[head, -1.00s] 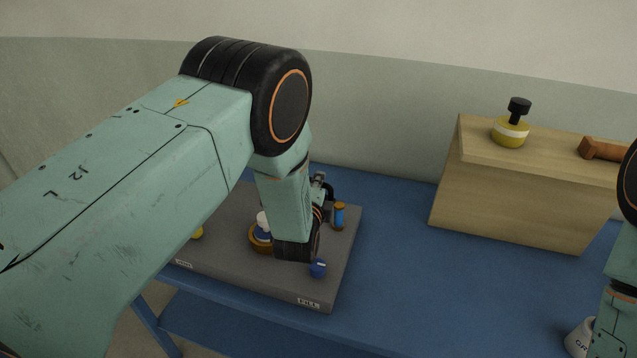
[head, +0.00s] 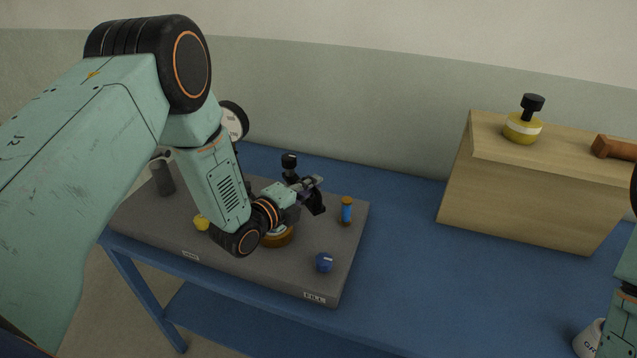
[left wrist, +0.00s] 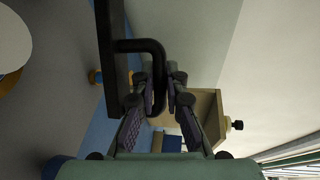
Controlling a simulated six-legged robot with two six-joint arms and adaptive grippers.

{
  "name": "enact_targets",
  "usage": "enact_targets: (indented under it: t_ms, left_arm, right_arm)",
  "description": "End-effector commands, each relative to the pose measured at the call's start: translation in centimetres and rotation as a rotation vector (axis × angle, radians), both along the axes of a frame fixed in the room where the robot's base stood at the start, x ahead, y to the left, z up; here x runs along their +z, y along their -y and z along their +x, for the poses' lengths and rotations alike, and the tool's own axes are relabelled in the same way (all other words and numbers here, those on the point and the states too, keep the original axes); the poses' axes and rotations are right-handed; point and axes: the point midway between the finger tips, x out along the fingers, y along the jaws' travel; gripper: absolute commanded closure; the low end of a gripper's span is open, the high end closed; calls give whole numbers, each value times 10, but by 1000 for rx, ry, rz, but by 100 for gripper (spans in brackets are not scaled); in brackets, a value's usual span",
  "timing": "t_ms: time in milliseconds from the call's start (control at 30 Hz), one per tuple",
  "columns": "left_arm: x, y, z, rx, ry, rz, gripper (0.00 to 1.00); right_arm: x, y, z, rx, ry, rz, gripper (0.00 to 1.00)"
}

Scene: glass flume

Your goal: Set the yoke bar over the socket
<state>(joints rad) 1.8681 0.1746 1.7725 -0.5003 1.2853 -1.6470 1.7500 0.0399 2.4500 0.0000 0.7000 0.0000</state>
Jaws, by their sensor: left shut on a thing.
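My left gripper (head: 308,188) is shut on the looped handle of a black bar, which I take for the yoke bar (left wrist: 112,60). In the left wrist view the handle sits between the two finger pads (left wrist: 160,84). In the head view the dark piece at the fingers is small and partly hidden. It is held above the grey board (head: 225,260). A brown ring with a pale centre, likely the socket (head: 278,238), is on the board below and left of the fingers, partly covered by my wrist; it also shows at the left wrist view's edge (left wrist: 10,82). My right gripper is out of view.
On the board are a blue knob (head: 324,262), a blue cylinder with orange ends (head: 346,212), a yellow piece (head: 202,222), a grey cylinder (head: 163,178) and a black-topped post (head: 289,162). A wooden box (head: 535,205) stands right. The blue table between is clear.

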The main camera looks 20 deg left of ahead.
Motion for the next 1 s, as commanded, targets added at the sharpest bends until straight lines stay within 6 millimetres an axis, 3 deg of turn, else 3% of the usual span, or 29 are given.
enact_targets:
  t_ms: [567, 1000]
  left_arm:
    - [1, -42, -25, -423, 7, 5, 100]
    - [-2, -72, -34, -726, 5, 7, 100]
  right_arm:
    - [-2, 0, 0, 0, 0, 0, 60]
    - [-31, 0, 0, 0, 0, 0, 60]
